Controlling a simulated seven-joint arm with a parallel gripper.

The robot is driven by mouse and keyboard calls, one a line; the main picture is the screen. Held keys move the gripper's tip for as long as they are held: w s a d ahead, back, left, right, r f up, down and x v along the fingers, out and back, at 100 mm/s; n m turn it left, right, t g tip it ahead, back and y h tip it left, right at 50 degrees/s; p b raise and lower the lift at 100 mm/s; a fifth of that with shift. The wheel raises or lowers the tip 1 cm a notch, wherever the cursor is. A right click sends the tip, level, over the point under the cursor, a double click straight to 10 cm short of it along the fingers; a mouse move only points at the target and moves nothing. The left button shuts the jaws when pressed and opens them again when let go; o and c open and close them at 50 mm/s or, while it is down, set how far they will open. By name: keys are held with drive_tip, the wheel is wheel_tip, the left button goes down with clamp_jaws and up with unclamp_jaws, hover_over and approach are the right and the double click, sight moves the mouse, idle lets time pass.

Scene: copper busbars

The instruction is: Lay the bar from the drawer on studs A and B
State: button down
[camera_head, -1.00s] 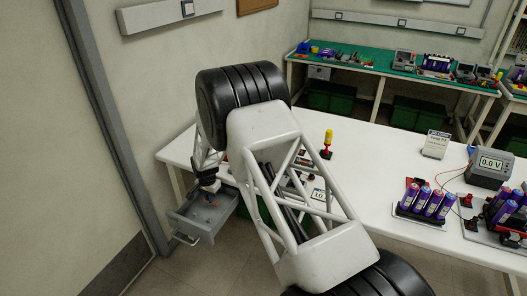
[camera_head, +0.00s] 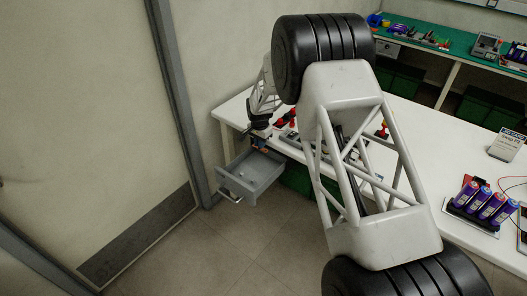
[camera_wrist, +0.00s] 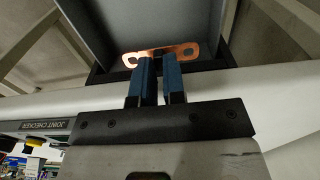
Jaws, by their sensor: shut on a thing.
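The copper bar (camera_wrist: 160,53) is a flat strip with slotted ends, shown in the wrist view across the tips of my gripper (camera_wrist: 160,62). The blue fingers are shut on its middle, and both ends stick out. In the head view my gripper (camera_head: 263,147) is over the back of the open grey drawer (camera_head: 236,187), by the table's front edge. The drawer's inside also shows behind the bar in the wrist view (camera_wrist: 140,18). My arm covers much of the table, and I cannot identify studs A and B.
The white table (camera_head: 232,109) has red parts partly hidden behind my arm. A holder of purple cells (camera_head: 482,206) and a sign card (camera_head: 507,144) stand to the right. A green-topped bench (camera_head: 455,44) is at the back. Floor is clear in front of the drawer.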

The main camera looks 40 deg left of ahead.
drive_tip(key=w+r, duration=0.2)
drive_tip(key=w+d+r, duration=0.1)
drive_tip(key=w+r, duration=0.1)
drive_tip(key=w, duration=0.1)
drive_tip(key=w+r, duration=0.2)
drive_tip(key=shift+w+d+r, duration=0.15)
drive_tip(key=shift+w+d, duration=0.05)
drive_tip(key=shift+w, duration=0.05)
drive_tip(key=w+d+r, duration=0.2)
drive_tip(key=w+d, duration=0.5)
drive_tip(key=w, duration=0.3)
drive_tip(key=w+d+r, duration=0.2)
drive_tip(key=w+d, duration=0.5)
drive_tip(key=w, duration=0.3)
drive_tip(key=shift+d+r, duration=0.15)
drive_tip(key=shift+r, duration=0.1)
drive_tip(key=shift+f, duration=0.1)
drive_tip(key=shift+s+f, duration=0.1)
drive_tip(key=shift+f, duration=1.85)
drive_tip(key=shift+f, duration=0.1)
drive_tip(key=shift+f, duration=0.8)
drive_tip(key=shift+f, duration=0.2)
